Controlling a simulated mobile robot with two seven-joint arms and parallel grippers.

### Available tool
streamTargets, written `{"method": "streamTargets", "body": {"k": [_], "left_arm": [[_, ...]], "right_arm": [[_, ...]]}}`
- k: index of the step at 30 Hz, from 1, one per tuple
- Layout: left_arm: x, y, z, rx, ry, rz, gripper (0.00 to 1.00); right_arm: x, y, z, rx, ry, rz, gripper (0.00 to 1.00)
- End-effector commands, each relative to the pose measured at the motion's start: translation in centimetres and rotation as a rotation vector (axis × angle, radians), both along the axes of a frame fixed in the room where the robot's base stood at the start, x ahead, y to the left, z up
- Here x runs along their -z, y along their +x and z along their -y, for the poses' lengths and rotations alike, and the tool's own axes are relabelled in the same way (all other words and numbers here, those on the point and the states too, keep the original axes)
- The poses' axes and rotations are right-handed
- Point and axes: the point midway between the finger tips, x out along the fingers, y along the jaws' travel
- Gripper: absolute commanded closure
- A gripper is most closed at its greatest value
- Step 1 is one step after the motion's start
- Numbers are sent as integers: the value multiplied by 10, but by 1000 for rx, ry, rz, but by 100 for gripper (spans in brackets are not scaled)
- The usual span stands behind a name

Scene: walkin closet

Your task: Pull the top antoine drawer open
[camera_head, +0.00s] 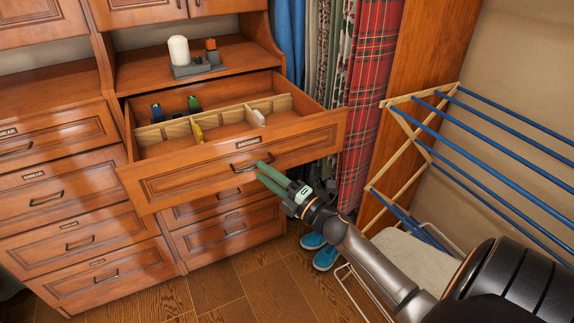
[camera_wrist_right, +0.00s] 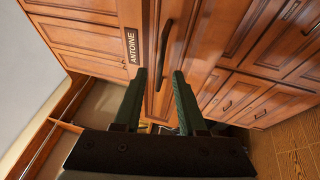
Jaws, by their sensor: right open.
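The top antoine drawer (camera_head: 215,171) is pulled well out of the wooden dresser, and its inside shows. Its front carries a dark label reading ANTOINE (camera_wrist_right: 131,46) and a dark bar handle (camera_wrist_right: 165,52). My right gripper (camera_head: 266,172) is at the handle, with its green fingers pointing at the drawer front. In the right wrist view the open fingers (camera_wrist_right: 158,77) stand on either side of the handle's near end. I cannot tell whether they touch it. My left gripper is not in view.
Inside the drawer are a light wood divider (camera_head: 222,117) and small items. A drying rack (camera_head: 440,130) with blue bars stands at the right. Blue shoes (camera_head: 326,258) lie on the floor below hanging clothes (camera_head: 370,90). Closed drawers (camera_head: 70,202) are at the left.

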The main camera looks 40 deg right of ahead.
Motion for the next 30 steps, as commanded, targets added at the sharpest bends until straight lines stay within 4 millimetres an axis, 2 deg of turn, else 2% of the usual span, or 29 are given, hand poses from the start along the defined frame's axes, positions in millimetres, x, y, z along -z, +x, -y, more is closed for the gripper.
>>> {"method": "streamTargets", "body": {"k": [9,16,21,30], "left_arm": [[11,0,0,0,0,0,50],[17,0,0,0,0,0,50],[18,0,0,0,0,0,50],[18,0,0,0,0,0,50]], "right_arm": [[14,-60,9,1,1,-4,60],[20,-94,15,1,1,-3,60],[20,-106,17,0,0,-1,60],[20,-109,18,0,-1,0,60]]}}
